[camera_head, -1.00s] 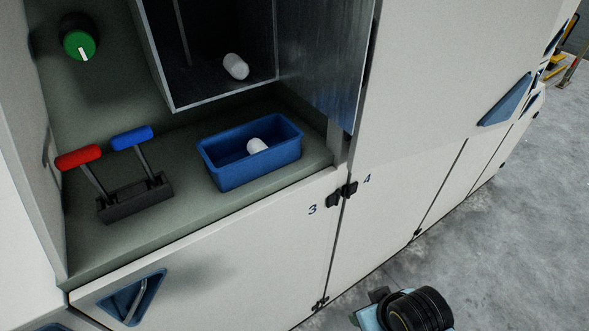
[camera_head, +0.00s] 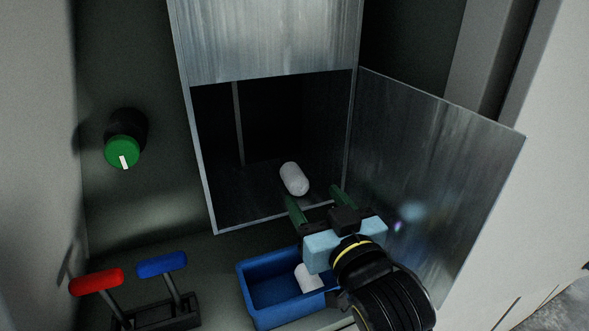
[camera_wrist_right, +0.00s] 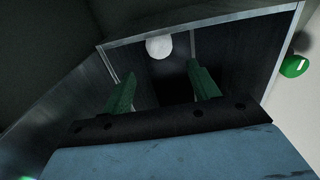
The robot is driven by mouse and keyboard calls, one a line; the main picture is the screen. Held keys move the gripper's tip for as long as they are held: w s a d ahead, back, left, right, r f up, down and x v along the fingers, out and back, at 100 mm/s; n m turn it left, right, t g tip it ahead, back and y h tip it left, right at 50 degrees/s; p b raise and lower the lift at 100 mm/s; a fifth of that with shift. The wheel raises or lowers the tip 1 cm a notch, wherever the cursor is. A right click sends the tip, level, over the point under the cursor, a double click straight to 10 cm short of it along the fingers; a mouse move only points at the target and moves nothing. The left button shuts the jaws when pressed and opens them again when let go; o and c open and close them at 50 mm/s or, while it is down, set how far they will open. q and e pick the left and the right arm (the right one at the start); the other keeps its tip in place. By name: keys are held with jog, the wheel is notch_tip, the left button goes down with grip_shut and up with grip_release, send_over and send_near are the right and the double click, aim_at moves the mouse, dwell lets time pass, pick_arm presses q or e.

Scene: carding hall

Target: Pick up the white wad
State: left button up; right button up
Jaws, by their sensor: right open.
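A white wad (camera_head: 294,179) lies on the floor of the open metal compartment, near its front; it also shows in the right wrist view (camera_wrist_right: 159,47), beyond the fingertips. A second white wad (camera_head: 307,278) lies in the blue bin (camera_head: 262,316) below the opening. My right gripper (camera_head: 316,195) is open and empty, its green fingers pointing into the compartment. The wad in the compartment is just ahead of the fingers, and I see no contact. In the right wrist view the open fingers (camera_wrist_right: 162,82) are wide apart. My left gripper is not in view.
A metal door (camera_head: 440,170) stands open right of the compartment (camera_head: 199,170), close to my right gripper. A green knob (camera_head: 122,150) is on the left wall. A red lever (camera_head: 96,281) and a blue lever (camera_head: 162,264) stand left of the bin.

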aim_at(292, 166)
jog(key=x, duration=0.4)
jog(key=shift+w+a+r+p, duration=0.1)
jog(key=shift+w+a+p, duration=0.1)
jog(key=shift+p, duration=0.2)
jog(key=shift+p+x, duration=0.3)
jog(key=shift+x, duration=0.9)
jog(key=p+x, duration=0.1)
jog(key=x, duration=0.2)
jog(key=shift+w, duration=0.2)
jog(key=shift+w+a, duration=0.2)
jog(key=shift+w, duration=0.2)
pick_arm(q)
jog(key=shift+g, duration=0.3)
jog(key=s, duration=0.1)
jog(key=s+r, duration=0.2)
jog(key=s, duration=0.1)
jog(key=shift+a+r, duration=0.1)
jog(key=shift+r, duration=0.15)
pick_arm(e)
jog(key=shift+c, duration=0.4)
jog(key=c, duration=1)
